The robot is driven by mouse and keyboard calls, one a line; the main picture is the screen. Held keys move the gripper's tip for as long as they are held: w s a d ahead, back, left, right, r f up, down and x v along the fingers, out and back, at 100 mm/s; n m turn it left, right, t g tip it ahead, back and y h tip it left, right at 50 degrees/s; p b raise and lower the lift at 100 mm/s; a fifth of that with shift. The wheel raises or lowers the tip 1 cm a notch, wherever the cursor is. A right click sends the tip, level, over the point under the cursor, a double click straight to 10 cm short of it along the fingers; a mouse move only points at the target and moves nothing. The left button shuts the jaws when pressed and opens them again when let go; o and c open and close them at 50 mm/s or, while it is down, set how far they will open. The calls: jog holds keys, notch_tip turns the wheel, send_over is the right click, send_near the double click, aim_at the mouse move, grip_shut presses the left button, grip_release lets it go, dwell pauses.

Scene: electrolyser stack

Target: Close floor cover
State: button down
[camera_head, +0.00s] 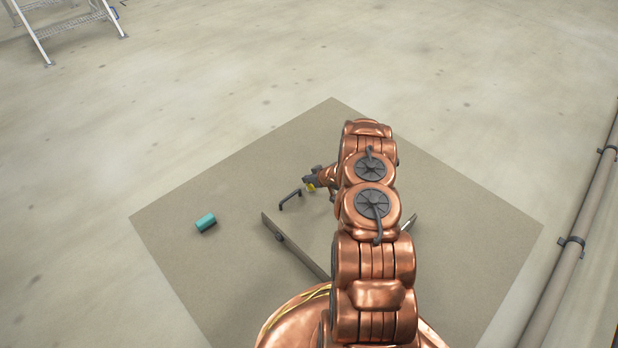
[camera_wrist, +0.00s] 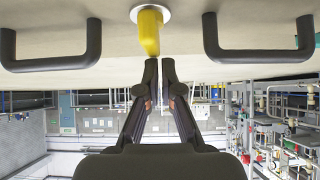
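The floor cover (camera_head: 313,232) is a pale plate in the middle of the brown square, partly hidden by my arm. Its dark lower-left edge shows; I cannot tell how far it is tilted. A black handle (camera_head: 290,198) shows at its upper left. In the wrist view the cover (camera_wrist: 110,78) fills the top, with a left black handle (camera_wrist: 50,62), a right one (camera_wrist: 258,54) and a yellow knob (camera_wrist: 147,30) on a round metal base between them. My gripper (camera_wrist: 159,64) has its fingertips nearly together just below the knob, holding nothing visible. I cannot tell whether they touch it.
A teal cylinder (camera_head: 206,223) lies on the brown square (camera_head: 185,240), left of the cover. Pipes (camera_head: 572,245) run along the right side. A metal stair frame (camera_head: 68,22) stands at the top left. The pale floor between is clear.

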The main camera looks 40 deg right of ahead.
notch_tip(320, 180, up, 4)
jog(key=shift+d+f+p, duration=0.1)
jog(key=shift+p, duration=0.8)
jog(key=p+v, duration=0.2)
jog(key=v, duration=0.8)
jog(key=shift+w+d, duration=0.2)
jog(key=shift+w, duration=0.05)
